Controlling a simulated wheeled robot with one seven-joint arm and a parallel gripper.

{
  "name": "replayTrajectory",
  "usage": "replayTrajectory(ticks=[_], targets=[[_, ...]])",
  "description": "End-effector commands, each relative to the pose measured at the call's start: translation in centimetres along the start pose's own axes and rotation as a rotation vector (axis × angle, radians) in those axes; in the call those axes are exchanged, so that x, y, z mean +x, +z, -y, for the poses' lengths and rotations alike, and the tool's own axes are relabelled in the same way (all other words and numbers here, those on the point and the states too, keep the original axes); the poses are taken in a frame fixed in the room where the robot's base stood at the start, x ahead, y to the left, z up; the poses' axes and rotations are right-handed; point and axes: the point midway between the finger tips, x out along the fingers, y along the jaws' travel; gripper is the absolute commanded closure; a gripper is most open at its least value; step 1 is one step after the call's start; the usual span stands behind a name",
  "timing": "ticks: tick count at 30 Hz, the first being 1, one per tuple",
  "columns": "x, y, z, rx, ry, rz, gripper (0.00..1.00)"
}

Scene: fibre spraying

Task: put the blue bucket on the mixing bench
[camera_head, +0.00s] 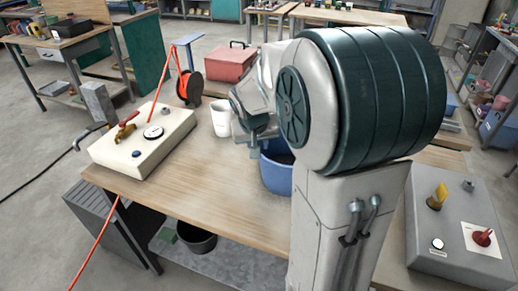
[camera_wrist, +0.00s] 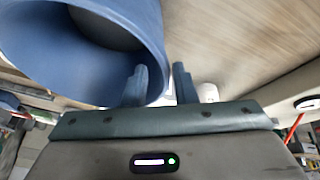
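The blue bucket (camera_head: 276,172) stands on the wooden bench (camera_head: 215,185) in the head view, its right part hidden behind my arm. In the wrist view the bucket (camera_wrist: 45,55) fills the upper left, its mouth facing the camera. My gripper (camera_wrist: 160,78) has its two fingers apart. The left finger overlaps the bucket in the picture, and the right finger is just past its right edge. The bucket's edge shows between the fingers, with a visible gap to the right finger. In the head view my gripper's fingers are hidden. I cannot tell which bench is the mixing bench.
A white cup (camera_head: 221,118) stands left of the bucket. A cream control box (camera_head: 145,140), a red cable reel (camera_head: 190,88) and a red toolbox (camera_head: 230,63) are on the bench. A grey control box (camera_head: 455,230) is at right. A dark bucket (camera_head: 196,238) sits on the lower shelf.

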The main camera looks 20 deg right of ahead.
Motion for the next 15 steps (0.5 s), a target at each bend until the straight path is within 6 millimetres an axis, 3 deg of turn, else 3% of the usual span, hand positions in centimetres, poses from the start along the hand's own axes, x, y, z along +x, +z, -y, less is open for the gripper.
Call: replayTrajectory(ticks=[6, 15], targets=[[-4.6, -0.1, 0.0, 0.001, -0.001, -0.005, 0.75], [-7.7, 0.5, 0.1, -0.006, -0.004, 0.001, 0.75]])
